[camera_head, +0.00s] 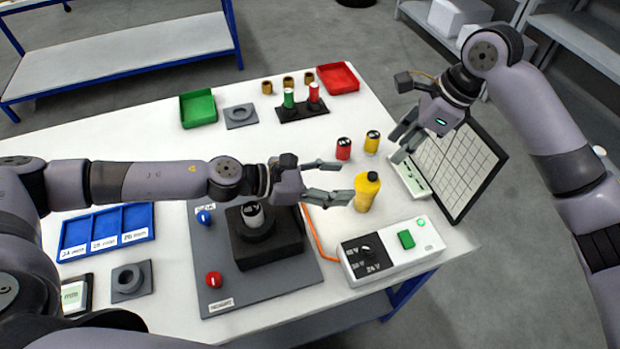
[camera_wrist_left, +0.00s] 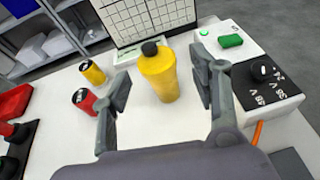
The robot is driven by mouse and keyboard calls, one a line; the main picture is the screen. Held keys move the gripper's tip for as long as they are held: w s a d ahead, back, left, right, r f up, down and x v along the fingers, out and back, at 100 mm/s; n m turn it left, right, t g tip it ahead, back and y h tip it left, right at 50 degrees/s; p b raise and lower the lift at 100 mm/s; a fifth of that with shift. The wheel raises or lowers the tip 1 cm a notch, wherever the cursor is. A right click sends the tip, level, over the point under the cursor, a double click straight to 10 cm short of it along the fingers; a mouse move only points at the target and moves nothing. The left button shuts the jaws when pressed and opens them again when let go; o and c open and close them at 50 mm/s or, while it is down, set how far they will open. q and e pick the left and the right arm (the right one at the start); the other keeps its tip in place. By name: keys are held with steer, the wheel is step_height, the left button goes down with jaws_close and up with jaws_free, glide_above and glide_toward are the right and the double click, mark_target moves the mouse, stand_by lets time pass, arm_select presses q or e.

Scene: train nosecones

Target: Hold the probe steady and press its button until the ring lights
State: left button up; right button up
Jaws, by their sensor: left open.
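A yellow bottle-shaped body with a black top (camera_head: 367,191), which I take for the probe, stands upright on the white table. My left gripper (camera_head: 340,181) is open, with its fingers pointing toward the yellow body from the left. In the left wrist view the yellow body (camera_wrist_left: 160,75) shows ahead, between the two open fingers (camera_wrist_left: 162,88), with gaps on both sides. No lit ring shows on it. My right gripper (camera_head: 398,148) is open and empty, above the table's right side near the grid panel.
A white box with a dial and green button (camera_head: 393,253) stands close in front. A red cylinder (camera_head: 343,149) and a yellow cylinder (camera_head: 372,141) stand behind. A grid panel (camera_head: 455,165) is at the right edge. A black fixture (camera_head: 266,248) on a grey plate lies below my left arm.

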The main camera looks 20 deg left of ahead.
mark_target(379, 187)
arm_select(q)
steer(key=s+a, duration=0.1)
steer(key=a, duration=0.4)
steer(key=shift+g+y, duration=0.3)
steer(key=shift+g, duration=0.1)
steer(key=x, duration=1.7)
steer(key=shift+w+d, duration=0.2)
steer(key=shift+d, duration=0.05)
steer(key=shift+c, duration=0.5)
steer(key=c, duration=1.1)
steer(key=shift+c, duration=0.4)
arm_select(e)
steer(key=shift+c, duration=0.5)
